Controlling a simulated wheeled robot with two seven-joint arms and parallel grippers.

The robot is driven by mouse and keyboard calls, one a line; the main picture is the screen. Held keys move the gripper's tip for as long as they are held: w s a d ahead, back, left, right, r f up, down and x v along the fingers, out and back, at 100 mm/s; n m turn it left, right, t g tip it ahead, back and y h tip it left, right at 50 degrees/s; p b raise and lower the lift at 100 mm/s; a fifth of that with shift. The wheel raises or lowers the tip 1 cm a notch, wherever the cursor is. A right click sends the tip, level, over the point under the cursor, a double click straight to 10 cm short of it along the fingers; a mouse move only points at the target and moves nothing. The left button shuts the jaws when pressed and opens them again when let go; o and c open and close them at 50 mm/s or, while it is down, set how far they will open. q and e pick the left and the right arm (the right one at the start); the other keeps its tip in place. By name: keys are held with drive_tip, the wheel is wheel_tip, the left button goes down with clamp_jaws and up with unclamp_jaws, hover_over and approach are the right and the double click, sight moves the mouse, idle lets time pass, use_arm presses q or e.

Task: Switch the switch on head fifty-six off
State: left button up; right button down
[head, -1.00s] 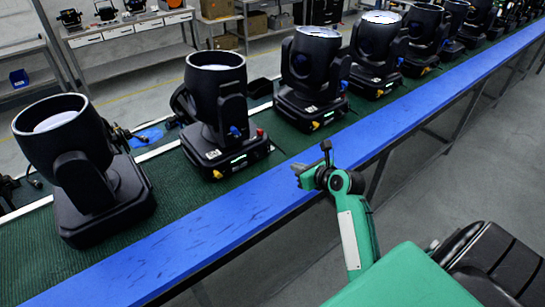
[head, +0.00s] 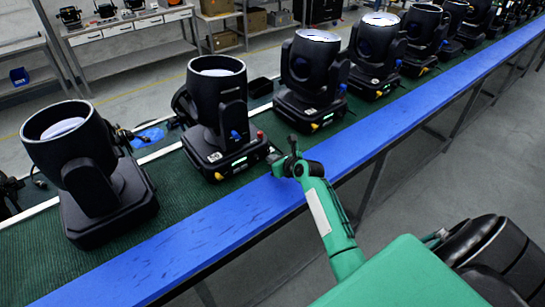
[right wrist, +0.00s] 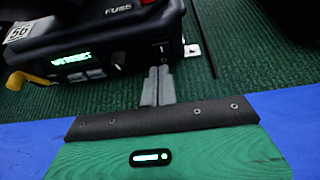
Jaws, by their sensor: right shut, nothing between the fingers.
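A black moving head (head: 218,90) stands on the green mat, second from the left in the head view. Its base (right wrist: 95,40) fills the upper left of the right wrist view, with a lit green display (right wrist: 72,58), a "FUSE" marking and a small white number label (right wrist: 18,32) that I cannot read surely. A small black switch (right wrist: 161,48) with a white mark sits at the right of this panel. My right gripper (head: 276,157) is shut and empty. Its fingertips (right wrist: 160,69) are just in front of the switch; I cannot tell whether they touch. My left gripper is out of view.
Another moving head (head: 88,170) stands at the left, and several more run back to the right, starting with one close by (head: 308,80). A blue rail (head: 190,235) borders the green mat (head: 40,245). A yellow connector (right wrist: 17,80) sticks out left of the display.

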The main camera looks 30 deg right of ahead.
drive_tip(key=shift+w, duration=0.15)
drive_tip(key=shift+w+f+t+b, duration=0.2)
drive_tip(key=shift+f+t+b, duration=0.15)
drive_tip(key=shift+b, duration=0.5)
drive_tip(key=shift+r+p, duration=0.3)
drive_tip(key=shift+r, duration=0.1)
drive_tip(key=shift+r+p, duration=0.8)
drive_tip(key=shift+p, duration=0.3)
